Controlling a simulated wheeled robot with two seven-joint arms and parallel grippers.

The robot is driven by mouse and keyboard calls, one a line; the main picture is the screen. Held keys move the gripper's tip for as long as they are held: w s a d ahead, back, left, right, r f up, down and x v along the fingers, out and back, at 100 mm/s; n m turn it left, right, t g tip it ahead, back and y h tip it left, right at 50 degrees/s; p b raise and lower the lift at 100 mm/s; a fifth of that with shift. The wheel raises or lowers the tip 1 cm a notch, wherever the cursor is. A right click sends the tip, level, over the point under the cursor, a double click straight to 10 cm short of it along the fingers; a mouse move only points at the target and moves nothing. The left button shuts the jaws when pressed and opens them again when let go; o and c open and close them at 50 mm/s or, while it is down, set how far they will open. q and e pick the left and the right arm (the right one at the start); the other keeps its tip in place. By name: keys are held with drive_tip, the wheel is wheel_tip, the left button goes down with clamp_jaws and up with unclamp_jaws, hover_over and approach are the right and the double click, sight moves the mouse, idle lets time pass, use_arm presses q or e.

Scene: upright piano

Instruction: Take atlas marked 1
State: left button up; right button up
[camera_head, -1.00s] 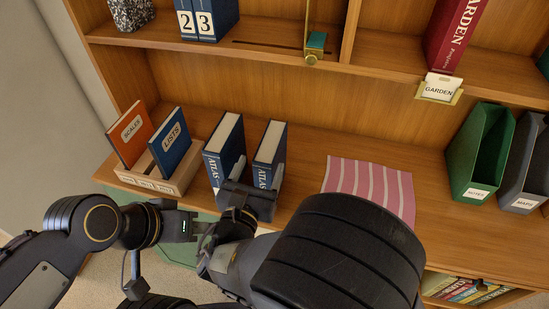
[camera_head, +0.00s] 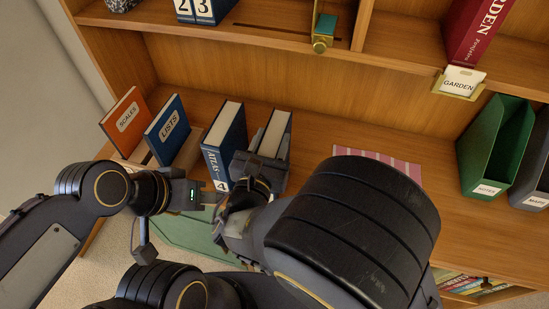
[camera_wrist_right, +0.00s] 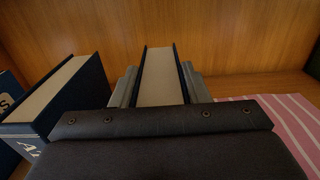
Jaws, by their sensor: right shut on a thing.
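Two blue atlases with pale page blocks stand upright on the desk-level shelf in the head view. The left atlas (camera_head: 225,135) has a label reading 4 at its spine foot. The right atlas (camera_head: 277,130) has its spine hidden behind my right gripper (camera_head: 270,158), so its number cannot be read. The right wrist view shows that atlas (camera_wrist_right: 160,72) between the two fingers of my right gripper (camera_wrist_right: 160,88), shut on its sides. My left gripper (camera_head: 190,196) is low at the left, before the shelf edge; its fingers are not clear.
A wooden holder with the orange Scales book (camera_head: 124,120) and blue Lists book (camera_head: 168,130) stands left. Blue volumes marked 2 and 3 (camera_head: 205,10) are on the upper shelf. A pink striped sheet (camera_head: 385,165) lies right of the atlases; green Notes file (camera_head: 495,145) stands further right.

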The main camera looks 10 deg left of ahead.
clamp_jaws()
drive_tip(key=shift+r, duration=0.15)
